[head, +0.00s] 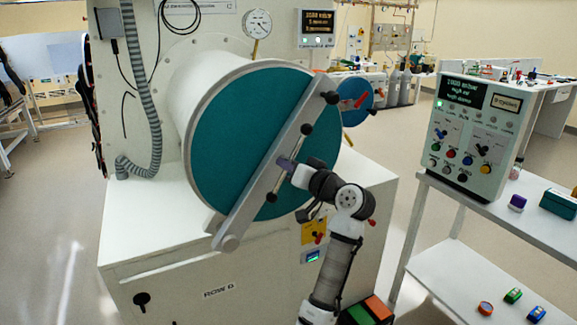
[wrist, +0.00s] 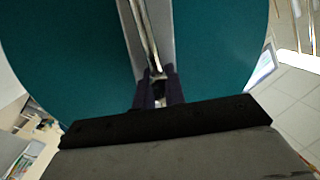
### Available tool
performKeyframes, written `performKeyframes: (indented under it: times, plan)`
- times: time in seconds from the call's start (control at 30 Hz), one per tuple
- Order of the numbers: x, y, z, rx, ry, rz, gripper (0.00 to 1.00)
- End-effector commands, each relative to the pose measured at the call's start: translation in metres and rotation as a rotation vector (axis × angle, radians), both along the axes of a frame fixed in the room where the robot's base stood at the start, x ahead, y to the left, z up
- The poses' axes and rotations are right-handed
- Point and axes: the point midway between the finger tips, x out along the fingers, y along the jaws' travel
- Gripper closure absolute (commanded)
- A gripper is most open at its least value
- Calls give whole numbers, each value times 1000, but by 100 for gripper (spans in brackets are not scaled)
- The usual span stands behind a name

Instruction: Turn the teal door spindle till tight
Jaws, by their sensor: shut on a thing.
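The large round teal door (head: 235,130) closes the end of a white cylinder, with a grey clamp bar (head: 240,215) lying diagonally across it. The door's spindle (head: 306,128) sits mid-bar, a thin metal handle with black knobbed ends, tilted from upper right to lower left. My gripper (head: 286,164) comes in from the lower right and is shut on the spindle near its middle. In the wrist view, the dark fingers (wrist: 157,74) close around the spindle's metal rod (wrist: 143,32), in front of the teal door (wrist: 70,55). The fingers hide the gripped part.
A second, smaller teal-blue door (head: 357,98) with a red handle shows behind, to the right. A control console (head: 470,130) stands on a grey bench (head: 450,195) at right. Orange and green boxes (head: 368,312) sit low beside my arm. Floor is open at left.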

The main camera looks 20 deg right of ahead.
Motion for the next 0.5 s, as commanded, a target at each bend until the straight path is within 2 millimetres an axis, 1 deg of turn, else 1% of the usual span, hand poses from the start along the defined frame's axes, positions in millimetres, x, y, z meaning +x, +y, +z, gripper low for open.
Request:
performKeyframes:
  times: [0.2,0.23,0.37,0.5]
  plan:
    - [0,0,0,4,-1,0,100]
    - [0,0,0,4,0,0,87]
    - [0,0,0,3,-1,0,70]
    - [0,0,0,2,-1,0,70]
